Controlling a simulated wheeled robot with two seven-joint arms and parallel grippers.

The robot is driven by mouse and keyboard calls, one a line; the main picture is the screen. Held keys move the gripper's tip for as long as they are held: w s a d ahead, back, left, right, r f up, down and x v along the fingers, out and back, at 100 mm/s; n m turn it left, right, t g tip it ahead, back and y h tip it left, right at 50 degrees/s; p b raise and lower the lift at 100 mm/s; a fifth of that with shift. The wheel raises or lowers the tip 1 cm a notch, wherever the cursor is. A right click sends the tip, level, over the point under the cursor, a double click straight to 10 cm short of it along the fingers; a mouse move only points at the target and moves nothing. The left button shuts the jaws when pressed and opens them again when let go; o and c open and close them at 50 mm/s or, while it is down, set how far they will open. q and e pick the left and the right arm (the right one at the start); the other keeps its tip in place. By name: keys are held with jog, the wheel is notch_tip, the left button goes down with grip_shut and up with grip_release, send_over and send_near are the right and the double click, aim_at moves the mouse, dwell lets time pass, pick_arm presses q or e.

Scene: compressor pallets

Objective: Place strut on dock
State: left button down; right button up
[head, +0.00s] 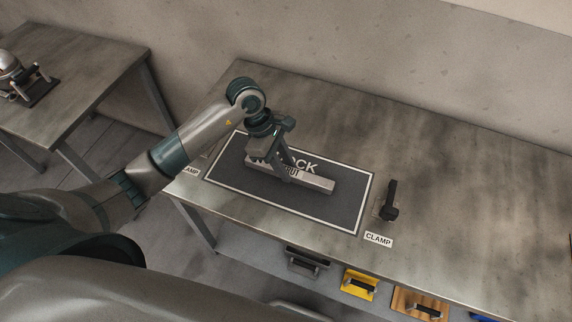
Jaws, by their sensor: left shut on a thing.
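The strut (316,183) is a grey metal bar lying lengthwise over the dark, white-bordered dock mat (340,208) on the table. My left gripper (285,172) reaches down from above and is shut on the strut near its middle. The strut looks level and at or very close to the mat; I cannot tell whether it touches. The gripper and arm hide part of the strut and some of the dock lettering. My right gripper is not in view.
A black clamp (390,202) stands right of the dock, behind a CLAMP label (378,240). Another label (190,172) lies left of the dock. Coloured handled items, including a yellow one (359,285), sit below the front edge. The table's right side is clear. Another table (70,75) stands left.

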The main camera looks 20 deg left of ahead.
pick_arm(q)
jog(key=c, duration=1.5)
grip_release()
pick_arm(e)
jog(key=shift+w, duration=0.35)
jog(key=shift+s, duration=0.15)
pick_arm(q)
jog(key=shift+a+r+b, duration=0.3)
jog(key=shift+r+b, duration=0.05)
jog(key=shift+r, duration=0.3)
jog(key=shift+b+v, duration=0.45)
jog(key=shift+v, duration=0.75)
jog(key=shift+b+v, duration=1.15)
jog(key=shift+v, duration=2.95)
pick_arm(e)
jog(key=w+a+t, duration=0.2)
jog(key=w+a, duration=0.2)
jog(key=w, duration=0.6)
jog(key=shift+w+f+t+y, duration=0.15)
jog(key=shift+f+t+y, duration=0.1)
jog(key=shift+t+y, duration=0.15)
pick_arm(q)
jog(key=shift+s, duration=0.15)
